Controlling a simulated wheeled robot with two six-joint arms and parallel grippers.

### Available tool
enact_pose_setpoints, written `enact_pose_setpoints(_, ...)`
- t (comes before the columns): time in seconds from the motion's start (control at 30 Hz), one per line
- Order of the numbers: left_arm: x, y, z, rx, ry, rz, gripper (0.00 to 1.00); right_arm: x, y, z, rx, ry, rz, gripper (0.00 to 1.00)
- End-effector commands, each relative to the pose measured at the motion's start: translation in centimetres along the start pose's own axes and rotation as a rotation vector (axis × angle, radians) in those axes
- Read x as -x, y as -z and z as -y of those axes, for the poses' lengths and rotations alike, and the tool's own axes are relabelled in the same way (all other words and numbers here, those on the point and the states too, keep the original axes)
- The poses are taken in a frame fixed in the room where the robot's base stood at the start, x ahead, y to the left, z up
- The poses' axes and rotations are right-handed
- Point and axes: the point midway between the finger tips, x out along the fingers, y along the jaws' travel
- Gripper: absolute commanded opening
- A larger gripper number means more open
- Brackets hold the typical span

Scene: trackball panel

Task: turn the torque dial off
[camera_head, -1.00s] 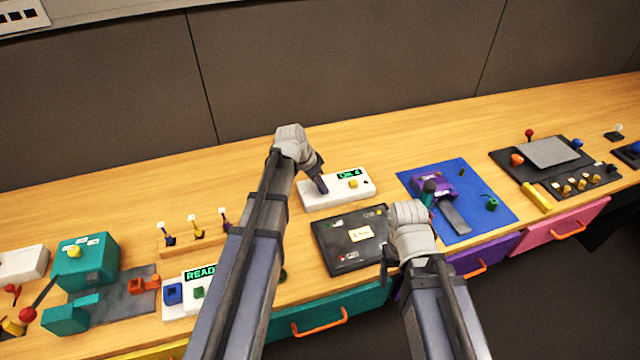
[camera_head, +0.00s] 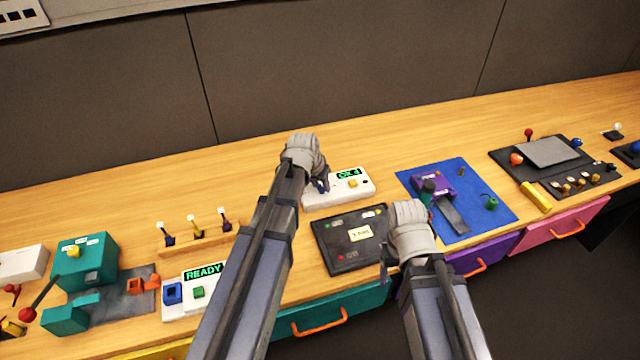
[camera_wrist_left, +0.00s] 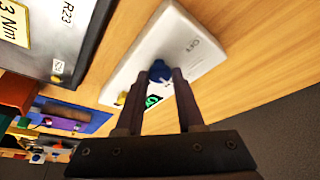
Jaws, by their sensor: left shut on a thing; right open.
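A white box (camera_head: 340,199) stands on the bench, with a lit green display (camera_head: 348,174) and a yellow button (camera_head: 352,183). In the left wrist view its white top (camera_wrist_left: 150,45) carries a blue dial (camera_wrist_left: 160,71) and small lettering that looks like "OFF". My left gripper (camera_wrist_left: 153,78) has its dark fingers on either side of the dial and is shut on it. In the head view the left wrist partly hides the dial. My right gripper (camera_head: 384,270) is open, over the right edge of the black panel, away from the white box.
The black panel (camera_head: 330,242) with a yellow label lies in front of the white box. A blue mat (camera_head: 410,185) with a purple device is to the right. A rack of small levers (camera_head: 195,244) stands left. Bare wood lies behind the box.

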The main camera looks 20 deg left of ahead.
Motion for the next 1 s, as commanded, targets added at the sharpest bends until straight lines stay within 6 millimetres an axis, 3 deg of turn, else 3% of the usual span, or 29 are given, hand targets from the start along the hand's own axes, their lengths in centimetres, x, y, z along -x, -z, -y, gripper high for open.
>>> enact_pose_setpoints(1.0, -0.24, 0.56, -0.84, 0.891, 0.371, 0.002, 0.0, 0.0, 0.0, 0.0, 0.0, 0.0, 0.0, 0.72)
